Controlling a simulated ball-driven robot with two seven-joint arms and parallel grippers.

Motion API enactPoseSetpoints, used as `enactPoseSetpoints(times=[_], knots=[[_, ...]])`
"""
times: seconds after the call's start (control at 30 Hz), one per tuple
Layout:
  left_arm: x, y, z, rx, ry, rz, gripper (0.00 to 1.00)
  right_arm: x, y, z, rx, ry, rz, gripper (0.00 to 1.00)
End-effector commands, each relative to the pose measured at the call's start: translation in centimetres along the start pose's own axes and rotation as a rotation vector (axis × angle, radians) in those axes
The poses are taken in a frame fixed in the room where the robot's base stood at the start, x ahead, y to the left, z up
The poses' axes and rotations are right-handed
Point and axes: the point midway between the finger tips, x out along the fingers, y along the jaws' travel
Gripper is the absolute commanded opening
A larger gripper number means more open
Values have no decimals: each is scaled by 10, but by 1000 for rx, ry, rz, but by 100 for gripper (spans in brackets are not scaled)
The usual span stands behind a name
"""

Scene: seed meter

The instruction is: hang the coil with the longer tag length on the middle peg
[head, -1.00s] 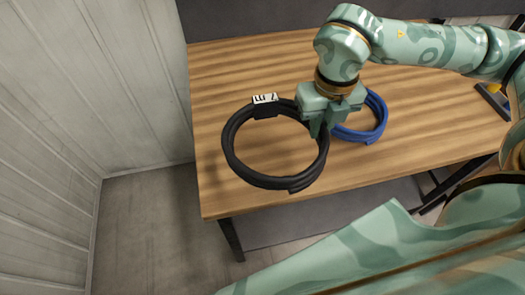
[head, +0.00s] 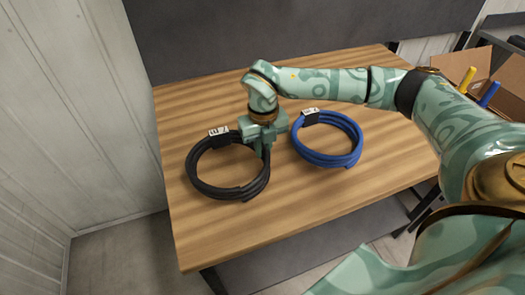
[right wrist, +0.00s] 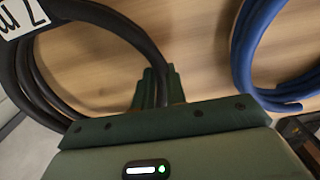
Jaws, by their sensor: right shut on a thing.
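A black coil (head: 200,185) with a white tag (head: 219,132) is at the left of the wooden table in the head view. My right gripper (head: 266,148) is shut on the right side of its ring; the grip also shows in the right wrist view (right wrist: 155,90). The tag is cut off in the right wrist view (right wrist: 22,15), where a 7 seems to show. I cannot tell whether this coil touches the table. A blue coil (head: 340,158) with its own tag (head: 310,111) lies to the right, apart from the gripper; its tag is too small to read. My left gripper is out of view.
The wooden table (head: 300,205) has clear room in front of the coils. A dark panel (head: 260,35) stands behind it. At the far right are a yellow rod (head: 467,78), a blue rod (head: 489,93) and cardboard boxes (head: 509,98). I cannot tell whether the rods are pegs.

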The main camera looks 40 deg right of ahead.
Motion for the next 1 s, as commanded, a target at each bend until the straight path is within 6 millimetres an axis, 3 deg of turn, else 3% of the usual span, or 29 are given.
enactPoseSetpoints(times=[0.1,0.43,0.47,0.53,0.83,0.97,1.0], knots=[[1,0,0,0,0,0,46,11,0,0,2,-2,1,0],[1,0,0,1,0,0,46,14,0,0,1,-2,2,0],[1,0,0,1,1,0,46,15,0,0,1,-1,1,19],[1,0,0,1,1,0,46,14,0,0,1,-2,1,35],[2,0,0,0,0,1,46,15,0,0,1,-1,1,35],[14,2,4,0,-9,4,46,20,0,0,1,1,1,35],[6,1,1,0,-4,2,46,4,0,0,1,-5,2,35]])
